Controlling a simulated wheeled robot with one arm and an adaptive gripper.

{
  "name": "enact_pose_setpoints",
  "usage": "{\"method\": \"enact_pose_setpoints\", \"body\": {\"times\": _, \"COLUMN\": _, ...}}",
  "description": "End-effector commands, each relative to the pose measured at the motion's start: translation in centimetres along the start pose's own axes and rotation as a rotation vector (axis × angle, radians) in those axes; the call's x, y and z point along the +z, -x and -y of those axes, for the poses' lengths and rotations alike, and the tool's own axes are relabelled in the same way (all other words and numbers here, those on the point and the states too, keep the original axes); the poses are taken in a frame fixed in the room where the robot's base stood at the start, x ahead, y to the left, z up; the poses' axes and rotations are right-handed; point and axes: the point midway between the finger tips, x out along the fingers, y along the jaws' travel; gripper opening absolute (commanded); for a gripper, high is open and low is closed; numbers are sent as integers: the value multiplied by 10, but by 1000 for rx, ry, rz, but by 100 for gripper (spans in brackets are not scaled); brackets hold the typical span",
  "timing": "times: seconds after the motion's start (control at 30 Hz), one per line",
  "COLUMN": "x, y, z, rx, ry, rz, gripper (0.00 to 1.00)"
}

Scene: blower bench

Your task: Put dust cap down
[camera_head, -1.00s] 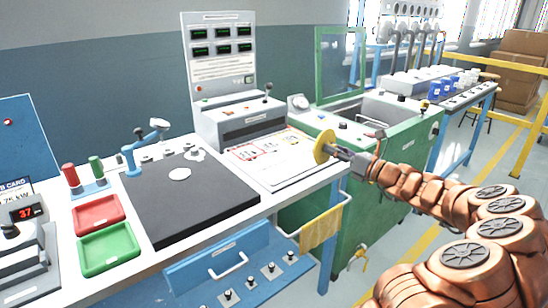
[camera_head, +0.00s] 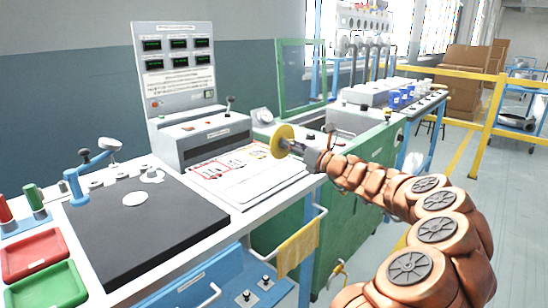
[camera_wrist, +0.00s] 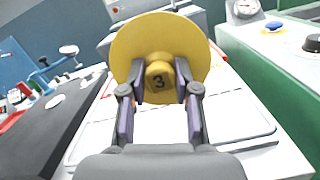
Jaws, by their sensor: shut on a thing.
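In the head view my gripper (camera_head: 298,146) holds the cap in the air, in front of the printed sheet and white tray area at the bench's right end. The disc stands roughly upright and looks clear of the bench. In the wrist view it hides part of the bench behind it.
A white tray (camera_head: 262,186) and a printed sheet (camera_head: 226,162) lie on the bench. A grey instrument box (camera_head: 205,141) stands behind them. A black mat (camera_head: 150,225) with a blue clamp is left, beside red (camera_head: 35,255) and green (camera_head: 48,287) trays. A green cabinet (camera_head: 375,150) stands right.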

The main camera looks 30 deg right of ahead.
Motion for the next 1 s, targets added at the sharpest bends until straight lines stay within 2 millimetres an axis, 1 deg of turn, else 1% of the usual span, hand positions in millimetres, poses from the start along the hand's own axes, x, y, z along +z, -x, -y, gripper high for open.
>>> {"method": "enact_pose_setpoints", "body": {"times": 0.03, "x": -5, "y": -10, "z": -4, "rx": 5, "ry": 0, "rz": -1, "gripper": 0}}
{"method": "enact_pose_setpoints", "body": {"times": 0.2, "x": -13, "y": -38, "z": -10, "rx": 6, "ry": -2, "rz": -1, "gripper": 0}}
{"method": "enact_pose_setpoints", "body": {"times": 0.37, "x": -15, "y": -52, "z": -13, "rx": 4, "ry": -1, "rz": 1, "gripper": 0}}
{"method": "enact_pose_setpoints", "body": {"times": 0.47, "x": -16, "y": -54, "z": -13, "rx": 2, "ry": -1, "rz": 1, "gripper": 0}}
{"method": "enact_pose_setpoints", "body": {"times": 0.53, "x": -20, "y": -54, "z": -11, "rx": 2, "ry": -2, "rz": 1, "gripper": 0}}
{"method": "enact_pose_setpoints", "body": {"times": 0.7, "x": -42, "y": -51, "z": -6, "rx": 2, "ry": -3, "rz": -1, "gripper": 0}}
{"method": "enact_pose_setpoints", "body": {"times": 0.8, "x": -50, "y": -50, "z": -3, "rx": 2, "ry": -2, "rz": -1, "gripper": 0}}
{"method": "enact_pose_setpoints", "body": {"times": 1.0, "x": -49, "y": -50, "z": -3, "rx": 2, "ry": -1, "rz": 0, "gripper": 0}}
